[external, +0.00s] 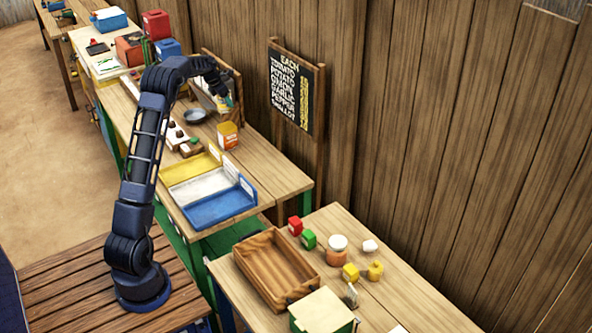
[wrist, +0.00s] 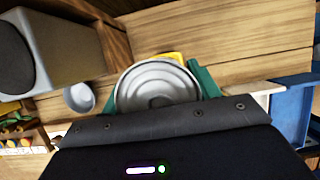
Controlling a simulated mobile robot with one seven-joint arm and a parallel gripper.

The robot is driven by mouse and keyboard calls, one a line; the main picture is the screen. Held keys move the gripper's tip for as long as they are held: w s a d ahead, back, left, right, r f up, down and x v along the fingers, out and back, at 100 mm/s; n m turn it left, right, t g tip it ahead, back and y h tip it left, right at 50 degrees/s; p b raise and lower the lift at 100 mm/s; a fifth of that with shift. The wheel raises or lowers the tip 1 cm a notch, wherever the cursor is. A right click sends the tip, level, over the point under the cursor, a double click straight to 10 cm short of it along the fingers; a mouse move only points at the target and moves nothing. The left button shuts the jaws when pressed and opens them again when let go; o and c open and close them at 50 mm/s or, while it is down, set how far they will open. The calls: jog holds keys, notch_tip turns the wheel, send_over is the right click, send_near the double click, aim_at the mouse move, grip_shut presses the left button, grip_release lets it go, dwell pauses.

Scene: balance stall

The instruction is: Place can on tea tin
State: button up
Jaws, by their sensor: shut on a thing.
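My gripper (external: 228,100) is at the back of the long wooden stall table, near the wall. Its teal fingers are shut on a can (wrist: 157,86), whose ringed grey metal end faces the wrist camera. In the external view the can is small and mostly hidden by the gripper. An orange-yellow tin with a pale label, likely the tea tin (external: 228,135), stands on the table below my gripper. In the wrist view a yellow edge (wrist: 173,56) shows just behind the can. The can appears above the tin; I cannot tell whether they touch.
Yellow, white and blue trays (external: 219,208) stand nearer my base. A wooden shelf frame is behind my gripper, and a grey box with a round dark face (wrist: 45,52) is close at left in the wrist view.

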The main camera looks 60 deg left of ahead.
jog(key=shift+f, duration=4.35)
jog(key=shift+f, duration=0.15)
jog(key=o, duration=1.2)
